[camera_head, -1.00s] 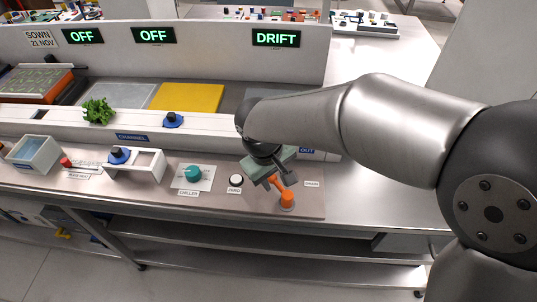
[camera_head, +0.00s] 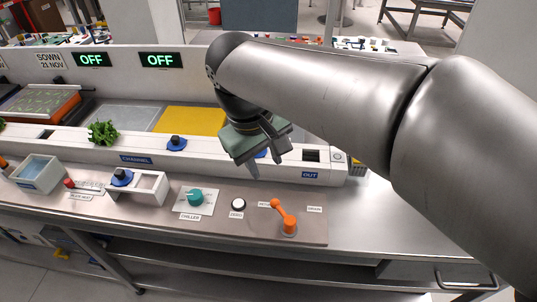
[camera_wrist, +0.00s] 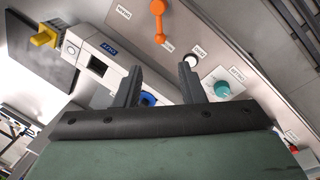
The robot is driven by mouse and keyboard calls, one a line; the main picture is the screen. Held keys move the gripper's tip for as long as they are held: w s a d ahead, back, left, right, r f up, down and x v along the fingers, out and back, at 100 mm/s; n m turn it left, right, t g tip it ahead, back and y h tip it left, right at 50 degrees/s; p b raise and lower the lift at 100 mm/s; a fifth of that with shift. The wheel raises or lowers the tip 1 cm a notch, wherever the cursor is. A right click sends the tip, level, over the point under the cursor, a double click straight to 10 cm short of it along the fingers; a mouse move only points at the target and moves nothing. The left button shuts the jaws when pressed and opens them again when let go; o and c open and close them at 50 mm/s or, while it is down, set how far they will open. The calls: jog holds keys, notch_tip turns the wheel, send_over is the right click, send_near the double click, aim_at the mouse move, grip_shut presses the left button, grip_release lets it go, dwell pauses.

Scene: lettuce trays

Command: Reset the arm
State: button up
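My gripper (camera_head: 270,165) is above the white channel near its OUT end, behind the control panel. Its two fingers stand apart with nothing between them, as the wrist view (camera_wrist: 158,80) also shows. The orange lever (camera_head: 284,217) is on the panel's right end, apart from the gripper. Its arm leans to the upper left. The lever also shows at the top of the wrist view (camera_wrist: 159,20). A blue piece (camera_wrist: 148,98) shows beyond the fingers and is partly hidden by them.
The panel holds a teal chiller knob (camera_head: 195,197), a white button (camera_head: 238,204) and a white holder (camera_head: 152,187). A green lettuce (camera_head: 102,133) and a blue-based black knob (camera_head: 177,143) sit on the channel. Two displays read OFF (camera_head: 92,59); my arm covers the display area further right.

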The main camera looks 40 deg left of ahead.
dwell(0.4)
jog(key=w+d+f+m, duration=0.2)
jog(key=w+d, duration=0.1)
jog(key=d, duration=0.4)
jog(key=w+d+f+m+h, duration=0.1)
jog(key=w+d+m, duration=0.1)
jog(key=w+d, duration=0.35)
jog(key=w+d+f+m, duration=0.2)
jog(key=d+m, duration=0.1)
jog(key=d, duration=0.6)
jog(key=s+d+f+m, duration=0.2)
jog(key=d, duration=0.5)
jog(key=s+d+f+m+g+y, duration=0.1)
jog(key=s+d+f+m, duration=0.2)
jog(key=d, duration=0.4)
jog(key=s+d+f+m, duration=0.2)
jog(key=d+m, duration=0.1)
jog(key=d, duration=0.4)
jog(key=shift+s+d+f+g+y, duration=0.2)
jog(key=shift+s+g+y, duration=0.1)
jog(key=shift+s+g, duration=0.1)
jog(key=shift+a, duration=0.1)
